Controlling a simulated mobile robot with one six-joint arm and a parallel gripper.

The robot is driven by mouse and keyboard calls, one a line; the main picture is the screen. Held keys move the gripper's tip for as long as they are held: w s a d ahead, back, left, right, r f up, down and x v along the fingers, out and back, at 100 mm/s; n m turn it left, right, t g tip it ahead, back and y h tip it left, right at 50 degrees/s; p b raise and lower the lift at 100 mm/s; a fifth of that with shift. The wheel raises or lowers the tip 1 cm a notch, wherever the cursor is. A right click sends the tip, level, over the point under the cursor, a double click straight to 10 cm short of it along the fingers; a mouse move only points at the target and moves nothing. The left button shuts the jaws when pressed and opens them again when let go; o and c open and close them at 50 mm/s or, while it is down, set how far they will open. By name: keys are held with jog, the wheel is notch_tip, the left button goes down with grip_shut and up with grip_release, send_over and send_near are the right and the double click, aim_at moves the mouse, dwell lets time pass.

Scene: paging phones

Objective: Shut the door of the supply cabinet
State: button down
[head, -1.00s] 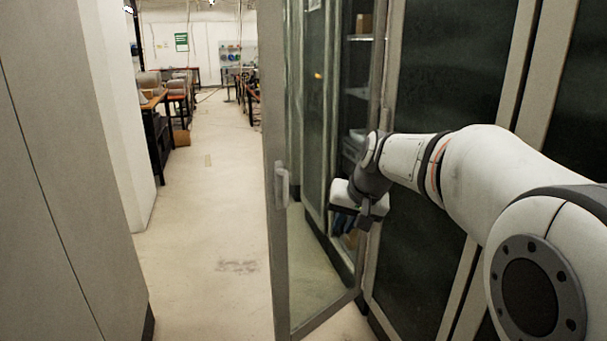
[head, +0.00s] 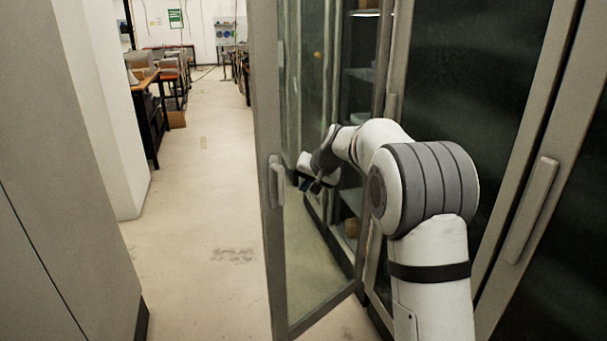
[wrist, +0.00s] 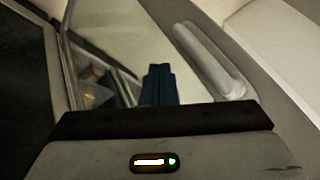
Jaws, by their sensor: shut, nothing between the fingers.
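The supply cabinet (head: 393,60) stands along the right. Its glass door (head: 315,270), with a grey frame, stands open, swung out into the aisle. The door's grey handle (head: 276,182) is on the left frame edge; a handle bar (wrist: 208,60) also shows in the wrist view, right of my fingers. My gripper (head: 314,186) appears over the door's glass in the head view, right of the handle. Its dark fingers (wrist: 158,85) are shut and empty in the wrist view, in front of the glass. I cannot tell whether they touch it.
Cabinet shelves (head: 362,75) show behind my arm. Another dark-panelled door with a handle (head: 530,210) is at the right. A grey panel (head: 60,150) bounds the left. The pale aisle floor (head: 200,210) is clear, with workbenches (head: 150,110) farther back.

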jog(key=shift+w+a+f+p, duration=0.1)
jog(key=shift+w+a+p, duration=0.15)
jog(key=shift+a, duration=0.4)
jog(key=shift+w+a+f+p, duration=0.15)
jog(key=shift+w+a+p, duration=0.05)
jog(key=shift+a, duration=0.5)
jog(key=shift+w+a+f+p, duration=0.1)
jog(key=shift+w+a+p, duration=0.15)
jog(key=shift+a, duration=0.4)
